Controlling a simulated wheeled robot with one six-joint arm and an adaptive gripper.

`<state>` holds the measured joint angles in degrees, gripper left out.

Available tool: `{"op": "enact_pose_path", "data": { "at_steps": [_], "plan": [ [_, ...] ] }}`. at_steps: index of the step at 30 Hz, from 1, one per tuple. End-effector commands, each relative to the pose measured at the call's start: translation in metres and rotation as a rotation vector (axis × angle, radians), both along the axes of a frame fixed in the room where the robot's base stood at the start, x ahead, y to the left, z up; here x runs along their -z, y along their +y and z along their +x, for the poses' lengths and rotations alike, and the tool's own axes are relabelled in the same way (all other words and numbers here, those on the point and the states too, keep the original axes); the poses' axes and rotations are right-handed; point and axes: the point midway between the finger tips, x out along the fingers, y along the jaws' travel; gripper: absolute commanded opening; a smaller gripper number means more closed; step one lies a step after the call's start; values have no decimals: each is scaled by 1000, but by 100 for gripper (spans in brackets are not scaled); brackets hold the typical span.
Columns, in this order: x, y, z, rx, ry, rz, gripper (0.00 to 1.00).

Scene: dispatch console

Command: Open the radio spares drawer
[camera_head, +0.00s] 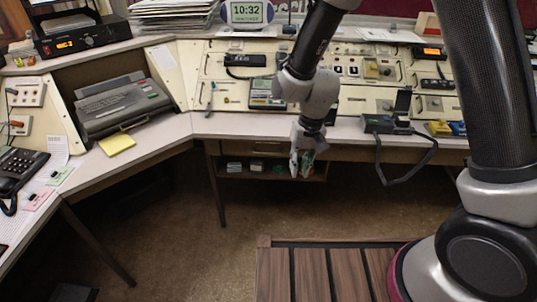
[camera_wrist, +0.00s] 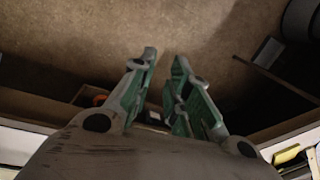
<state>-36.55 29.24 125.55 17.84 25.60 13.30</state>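Whether a finger touches the unit cannot be told.
The desk top (camera_head: 350,128) runs above, with a corded device (camera_head: 378,123) to the right. A keyboard machine (camera_head: 120,103) and a phone (camera_head: 20,170) stand on the left wing. A desk leg (camera_head: 216,190) stands left of the unit. The floor (camera_head: 200,250) in front is clear.

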Motion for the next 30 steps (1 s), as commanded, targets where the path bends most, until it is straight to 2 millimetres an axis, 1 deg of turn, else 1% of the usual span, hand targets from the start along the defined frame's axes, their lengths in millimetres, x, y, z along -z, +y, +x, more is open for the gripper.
{"op": "enact_pose_path", "data": {
  "at_steps": [1,2,3,5,6,8,9,11,12,13,14,15,17,19,21,24,27,30],
  "plan": [
    [37,23,3,45,-10,-1,18],
    [57,36,7,84,-27,3,18],
    [84,52,12,139,-54,10,18],
    [125,74,20,235,-104,25,18],
    [151,86,25,307,-144,38,18],
    [189,101,35,422,-217,65,18],
    [212,109,43,508,-274,91,18],
    [241,116,58,654,-376,146,18],
    [254,119,72,763,-456,201,18],
    [260,120,83,843,-516,247,18],
    [261,120,95,921,-574,299,18],
    [257,119,110,1020,-649,374,18],
    [243,117,131,1151,-750,495,18],
    [220,113,150,1280,-849,638,18],
    [195,109,162,1377,-922,771,18],
    [169,103,171,1468,-978,919,18],
    [159,101,177,1509,-986,989,18],
    [161,99,189,1519,-986,1000,18]
  ]
}}
